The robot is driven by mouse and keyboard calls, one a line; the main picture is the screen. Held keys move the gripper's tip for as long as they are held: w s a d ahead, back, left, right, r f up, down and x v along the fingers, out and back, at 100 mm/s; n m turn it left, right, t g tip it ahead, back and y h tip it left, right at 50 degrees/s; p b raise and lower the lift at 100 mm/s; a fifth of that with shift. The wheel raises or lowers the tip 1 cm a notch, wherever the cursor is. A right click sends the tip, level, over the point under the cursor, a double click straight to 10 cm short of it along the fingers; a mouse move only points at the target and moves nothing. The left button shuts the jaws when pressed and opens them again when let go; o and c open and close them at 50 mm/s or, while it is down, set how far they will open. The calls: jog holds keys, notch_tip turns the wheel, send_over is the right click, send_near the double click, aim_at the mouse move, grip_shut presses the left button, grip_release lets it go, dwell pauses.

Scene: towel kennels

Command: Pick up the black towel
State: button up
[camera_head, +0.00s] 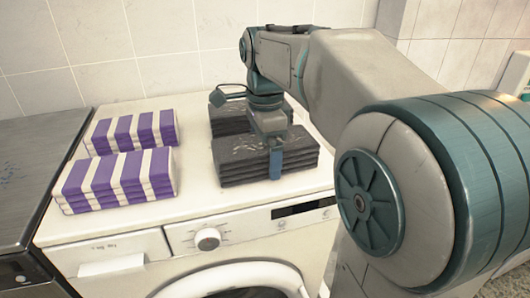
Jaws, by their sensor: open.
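Two stacks of folded black towels sit on top of the white washing machine (195,205). The front black stack (236,165) lies nearer the machine's front edge, and the back black stack (228,120) is behind it. My gripper (276,165) points down at the right part of the front stack. A blue finger shows in front of that stack's front side. The jaws are open, and no towel is seen lifted. The other finger is hidden, and I cannot tell whether the gripper touches the towels.
Two stacks of purple-and-white striped towels, a front one (118,180) and a back one (132,132), stand to the left on the same top. A dark metal surface (35,140) adjoins the machine at left. A tiled wall (160,45) rises behind. Bare top separates the striped and black stacks.

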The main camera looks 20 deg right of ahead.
jog(key=c, duration=0.9)
jog(key=shift+r, duration=0.1)
